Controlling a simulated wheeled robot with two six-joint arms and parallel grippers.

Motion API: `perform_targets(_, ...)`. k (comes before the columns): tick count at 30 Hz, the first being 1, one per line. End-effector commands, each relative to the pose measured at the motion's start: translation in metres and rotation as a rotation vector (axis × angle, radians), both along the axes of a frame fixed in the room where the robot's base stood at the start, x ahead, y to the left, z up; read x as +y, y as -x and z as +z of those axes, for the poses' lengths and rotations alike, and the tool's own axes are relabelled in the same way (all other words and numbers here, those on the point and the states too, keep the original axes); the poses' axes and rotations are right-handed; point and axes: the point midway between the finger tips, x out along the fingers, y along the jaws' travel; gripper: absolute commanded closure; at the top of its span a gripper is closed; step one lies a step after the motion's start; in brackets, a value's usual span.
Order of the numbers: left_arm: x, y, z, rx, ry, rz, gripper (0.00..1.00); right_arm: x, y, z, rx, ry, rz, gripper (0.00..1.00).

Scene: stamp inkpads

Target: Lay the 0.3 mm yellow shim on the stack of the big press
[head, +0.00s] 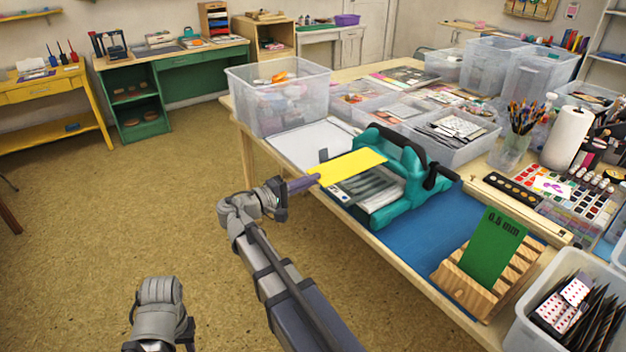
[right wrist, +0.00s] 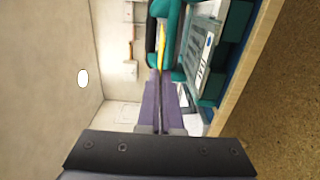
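The yellow shim (head: 347,165) is a thin flat sheet held by one end in my right gripper (head: 304,183), whose purple fingers are shut on it. In the right wrist view the shim (right wrist: 162,46) shows nearly edge-on beyond the fingertips. The big press (head: 402,215) is teal with a black handle and stands on the table. Its stack (head: 382,198) of pale sheets lies in the press. The shim is raised above the stack, with a gap visible in the right wrist view. My left arm's end shows at the bottom of the head view; its fingers are not discernible.
A clear bin (head: 262,112) is behind a white sheet (head: 292,146) on the left. Several boxes and art supplies crowd the table's back.

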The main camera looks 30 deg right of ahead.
Motion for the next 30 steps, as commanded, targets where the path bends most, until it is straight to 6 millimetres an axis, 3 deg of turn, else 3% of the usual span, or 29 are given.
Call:
perform_targets(12, 0.0, 0.0, -0.017, 0.0, 0.0, 0.0, 0.61, 0.001, 0.0, -0.016, 0.0, 0.003, 0.003, 1.0)
perform_targets(30, 0.0, 0.0, -0.021, 0.0, 0.0, 0.0, 0.61, 0.0, 0.0, -0.02, 0.0, 0.003, 0.004, 1.0)
